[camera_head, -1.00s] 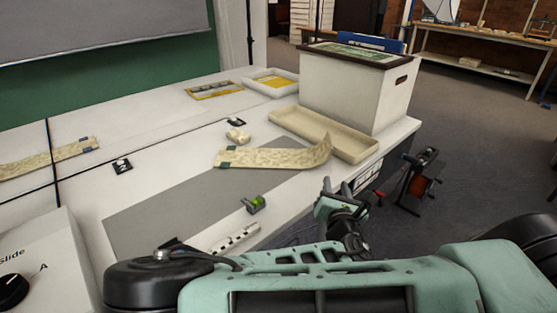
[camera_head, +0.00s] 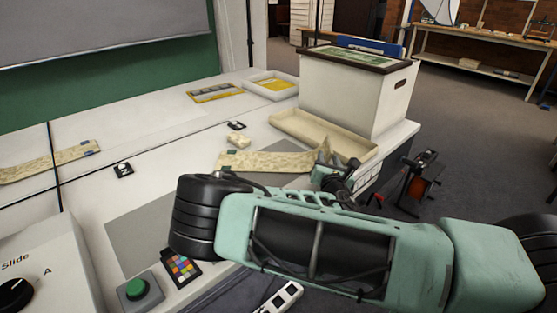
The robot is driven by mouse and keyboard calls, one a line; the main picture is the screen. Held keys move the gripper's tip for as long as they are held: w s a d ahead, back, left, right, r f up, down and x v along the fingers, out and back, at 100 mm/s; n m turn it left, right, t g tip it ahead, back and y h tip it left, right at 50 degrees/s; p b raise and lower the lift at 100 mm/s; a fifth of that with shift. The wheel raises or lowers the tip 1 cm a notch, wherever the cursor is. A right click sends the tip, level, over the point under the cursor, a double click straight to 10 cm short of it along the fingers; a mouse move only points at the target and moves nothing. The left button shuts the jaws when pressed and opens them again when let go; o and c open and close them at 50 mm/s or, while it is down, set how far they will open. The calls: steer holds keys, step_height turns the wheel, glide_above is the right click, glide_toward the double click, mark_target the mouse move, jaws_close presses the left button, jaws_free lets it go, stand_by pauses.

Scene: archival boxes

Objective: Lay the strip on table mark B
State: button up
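A second similar strip (camera_head: 45,164) lies at the far left.
A shallow cream tray (camera_head: 355,149) and a large white archival box (camera_head: 345,95) stand right behind the strip. Small pale blocks (camera_head: 239,142) lie left of the tray. A green button (camera_head: 137,289) and colour card (camera_head: 181,267) are near the front. Bare table lies between the marks.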

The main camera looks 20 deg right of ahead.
mark_target(327, 153)
steer(key=x, duration=0.3)
steer(key=shift+w+d, duration=0.15)
steer(key=shift+w, duration=0.15)
jaws_close()
